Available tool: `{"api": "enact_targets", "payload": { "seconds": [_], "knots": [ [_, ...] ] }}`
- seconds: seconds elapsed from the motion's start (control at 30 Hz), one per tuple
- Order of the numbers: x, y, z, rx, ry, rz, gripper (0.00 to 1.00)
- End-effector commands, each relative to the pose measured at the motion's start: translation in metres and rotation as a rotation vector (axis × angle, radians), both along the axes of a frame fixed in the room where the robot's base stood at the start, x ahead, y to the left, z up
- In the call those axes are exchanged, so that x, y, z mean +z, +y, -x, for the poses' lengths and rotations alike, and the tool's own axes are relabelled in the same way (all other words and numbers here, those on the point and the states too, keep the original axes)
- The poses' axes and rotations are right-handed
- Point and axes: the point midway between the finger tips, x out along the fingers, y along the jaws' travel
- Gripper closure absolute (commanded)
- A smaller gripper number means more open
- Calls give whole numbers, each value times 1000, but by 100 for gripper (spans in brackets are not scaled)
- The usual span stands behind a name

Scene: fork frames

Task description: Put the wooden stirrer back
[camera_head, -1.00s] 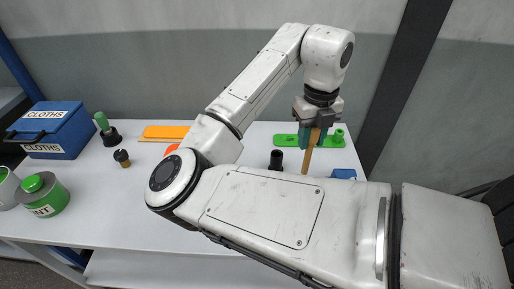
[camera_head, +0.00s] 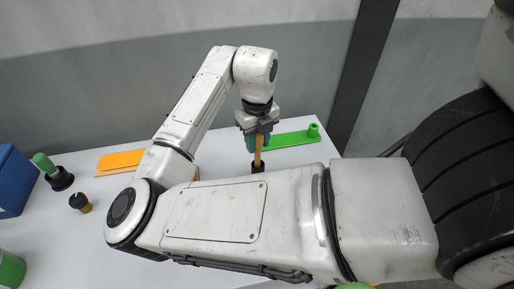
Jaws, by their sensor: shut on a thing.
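My gripper (camera_head: 258,137) points down over the white table and is shut on the wooden stirrer (camera_head: 258,152). The stirrer is a flat tan stick, held roughly upright below the fingers. A small black cup (camera_head: 258,168) stands on the table directly under it in the picture. The stirrer's lower end meets the cup's mouth in the picture. I cannot tell whether it is inside the cup or just above or behind it. My forearm hides the cup's base.
A green strip (camera_head: 292,138) with a green peg (camera_head: 314,130) lies behind the gripper. An orange board (camera_head: 122,160), a green-handled tool in a black base (camera_head: 60,180) and a small dark jar (camera_head: 80,202) are at left. A blue box (camera_head: 14,180) is at the left edge.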

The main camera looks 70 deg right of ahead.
Motion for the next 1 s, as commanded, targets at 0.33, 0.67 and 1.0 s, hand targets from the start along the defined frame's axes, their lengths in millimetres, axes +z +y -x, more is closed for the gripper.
{"api": "enact_targets", "payload": {
  "seconds": [0.33,0.67,1.0],
  "knots": [
    [-33,0,0,0,1,-1,97],
    [-35,0,0,-1,0,0,62],
    [-35,0,0,-1,0,0,41]
  ]
}}
